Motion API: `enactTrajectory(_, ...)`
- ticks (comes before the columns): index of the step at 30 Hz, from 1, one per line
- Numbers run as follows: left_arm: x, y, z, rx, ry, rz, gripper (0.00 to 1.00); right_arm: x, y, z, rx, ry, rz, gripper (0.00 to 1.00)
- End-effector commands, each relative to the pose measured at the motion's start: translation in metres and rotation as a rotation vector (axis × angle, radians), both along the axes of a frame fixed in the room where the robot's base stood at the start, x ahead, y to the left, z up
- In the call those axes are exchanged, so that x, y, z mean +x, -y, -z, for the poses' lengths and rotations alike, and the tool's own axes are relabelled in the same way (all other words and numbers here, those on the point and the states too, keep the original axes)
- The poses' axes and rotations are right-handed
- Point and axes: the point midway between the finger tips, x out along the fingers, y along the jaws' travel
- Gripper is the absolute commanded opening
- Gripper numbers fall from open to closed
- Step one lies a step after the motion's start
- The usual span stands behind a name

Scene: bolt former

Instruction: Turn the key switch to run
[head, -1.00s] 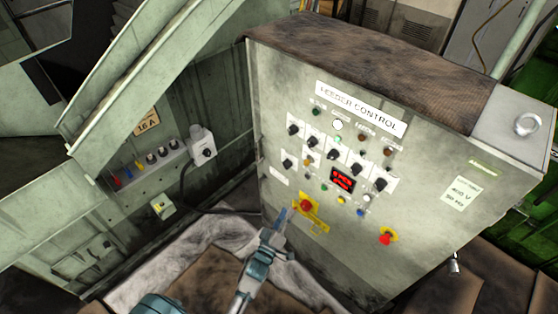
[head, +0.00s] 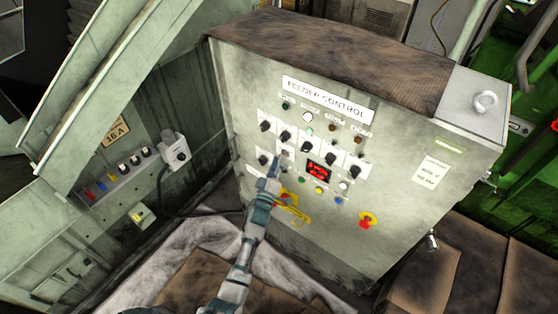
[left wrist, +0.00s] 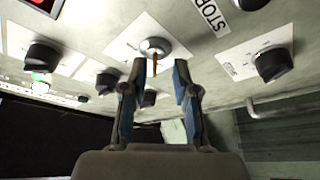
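The key switch (left wrist: 155,46) is a round silver lock on a white plate in the left wrist view. A brass key (left wrist: 155,66) sticks out of it. My left gripper (left wrist: 161,70) has its two blue-padded fingers apart, with the key between the fingertips; a gap shows, so it is not clamped. In the head view my left gripper (head: 275,166) reaches up to the lower knob row of the feeder control panel (head: 300,225) and covers much of the key switch. The key's exact angle is hard to read. My right gripper is out of view.
Black selector knobs (left wrist: 273,64) stand close on both sides.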

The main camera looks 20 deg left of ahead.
Motion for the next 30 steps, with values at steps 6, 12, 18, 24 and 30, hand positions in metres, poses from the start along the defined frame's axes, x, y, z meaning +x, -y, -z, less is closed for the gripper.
enactTrajectory(6, 0.0109, 0.0015, -0.003, -0.001, -0.001, 0.001, 0.29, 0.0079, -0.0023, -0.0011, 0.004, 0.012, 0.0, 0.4)
enactTrajectory(12, 0.0111, 0.0009, -0.0032, -0.001, -0.001, 0.001, 0.29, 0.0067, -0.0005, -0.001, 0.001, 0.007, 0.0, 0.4)
enactTrajectory(18, 0.011, 0.0002, -0.0033, -0.001, 0.0, 0.0, 0.0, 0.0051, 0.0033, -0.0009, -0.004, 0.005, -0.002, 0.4)
enactTrajectory(24, 0.0117, -0.0003, -0.0043, 0.0, 0.001, -0.001, 0.0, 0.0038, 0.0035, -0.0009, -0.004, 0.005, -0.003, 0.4)
enactTrajectory(30, 0.0123, -0.0008, -0.0049, 0.012, 0.006, -0.002, 0.0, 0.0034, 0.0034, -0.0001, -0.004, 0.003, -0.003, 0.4)
